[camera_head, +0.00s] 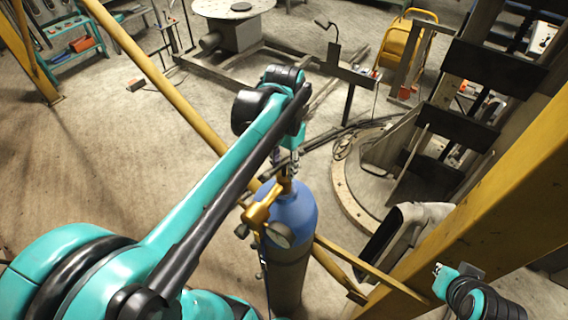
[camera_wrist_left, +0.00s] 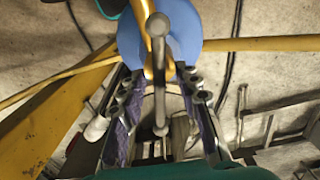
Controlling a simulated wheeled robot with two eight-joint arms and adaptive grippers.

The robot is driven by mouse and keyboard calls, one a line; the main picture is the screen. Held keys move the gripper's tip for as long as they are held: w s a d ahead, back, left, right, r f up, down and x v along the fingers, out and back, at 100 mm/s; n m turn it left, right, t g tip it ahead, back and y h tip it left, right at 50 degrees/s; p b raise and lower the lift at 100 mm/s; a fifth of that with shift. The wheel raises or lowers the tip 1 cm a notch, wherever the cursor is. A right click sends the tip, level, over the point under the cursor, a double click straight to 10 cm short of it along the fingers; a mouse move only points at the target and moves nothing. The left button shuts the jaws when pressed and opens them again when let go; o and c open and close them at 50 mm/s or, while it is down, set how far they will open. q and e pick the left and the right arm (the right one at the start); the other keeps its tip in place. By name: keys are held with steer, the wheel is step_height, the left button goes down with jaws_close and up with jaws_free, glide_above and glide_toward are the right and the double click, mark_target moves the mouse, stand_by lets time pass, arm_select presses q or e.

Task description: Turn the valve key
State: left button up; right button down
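A blue gas cylinder (camera_head: 292,212) stands upright in the middle of the head view, with a brass valve and regulator (camera_head: 258,213) at its top. My left gripper (camera_head: 289,164) is just above the valve, pointing down. In the left wrist view its two purple-padded fingers (camera_wrist_left: 160,90) are apart. The grey valve key (camera_wrist_left: 159,95), a bar with rounded ends, shows between them with a gap on each side. I cannot tell how deep the key sits between the fingers. The blue cylinder shoulder (camera_wrist_left: 203,22) is beyond. My right gripper (camera_head: 438,269) shows small at lower right, its fingers unclear.
A yellow rail (camera_head: 160,82) runs diagonally behind the cylinder. A thick yellow beam (camera_head: 500,208) stands on the right. A round-topped table (camera_head: 215,8) and a yellow cart (camera_head: 396,45) are at the back. The floor at left is mostly clear.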

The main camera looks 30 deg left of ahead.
arm_select(q)
jaws_close()
steer(key=shift+m, duration=0.8)
stand_by(0.4)
steer(key=shift+m+b, duration=0.45)
steer(key=shift+m, duration=0.55)
steer(key=m, duration=0.3)
steer(key=shift+m+b, duration=0.3)
steer(key=shift+b, duration=0.05)
steer(key=shift+m+b, duration=0.35)
steer(key=shift+m, duration=2.45)
steer(key=shift+m+b, duration=0.3)
steer(key=shift+m, duration=0.9)
